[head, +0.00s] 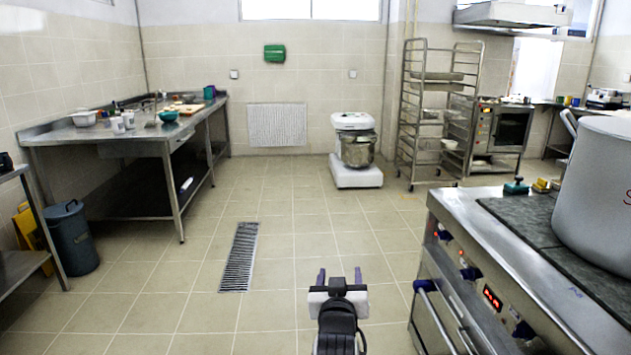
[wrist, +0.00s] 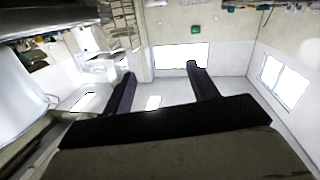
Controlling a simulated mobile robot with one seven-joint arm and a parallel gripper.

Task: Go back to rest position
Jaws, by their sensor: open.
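My gripper (head: 339,275) is at the bottom middle of the head view, low over the tiled floor and left of the stove. Its two dark purple fingers are spread apart with nothing between them. In the wrist view my gripper (wrist: 160,85) also shows open and empty, its fingers pointing away into the room. That view looks tilted or upside down, with the ceiling side toward the bottom.
A stove (head: 500,265) with a large grey stockpot (head: 600,190) stands close on the right. A mixer (head: 355,150) and rack (head: 432,110) stand at the back. The middle floor is clear.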

